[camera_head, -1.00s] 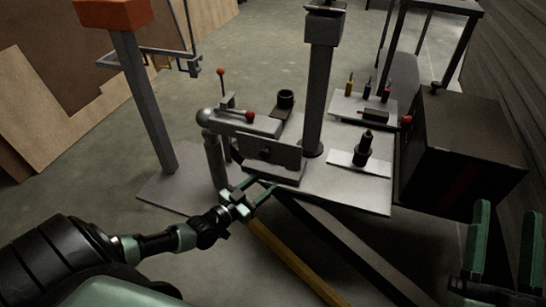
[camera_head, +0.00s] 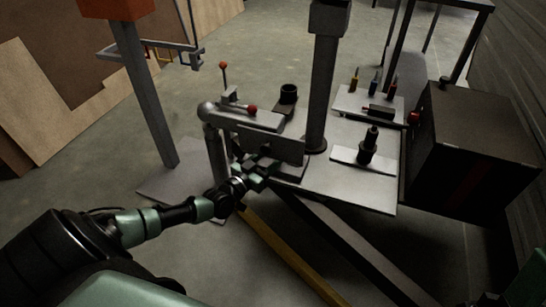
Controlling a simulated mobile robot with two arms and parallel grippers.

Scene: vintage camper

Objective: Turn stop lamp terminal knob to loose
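I cannot tell for certain which part is the stop lamp terminal knob. A small dark round knob (camera_head: 265,149) shows on the front of the grey block fixture (camera_head: 285,148) on the metal bench plate. My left gripper (camera_head: 264,166) is at the lower left front of this fixture, close to that knob. Its fingertips blend into the dark parts there, so I cannot see whether they touch the knob or how far apart they are. Only a green piece of my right gripper (camera_head: 527,282) shows at the lower right edge.
A dark box (camera_head: 475,140) stands at right. Beams run below the bench.

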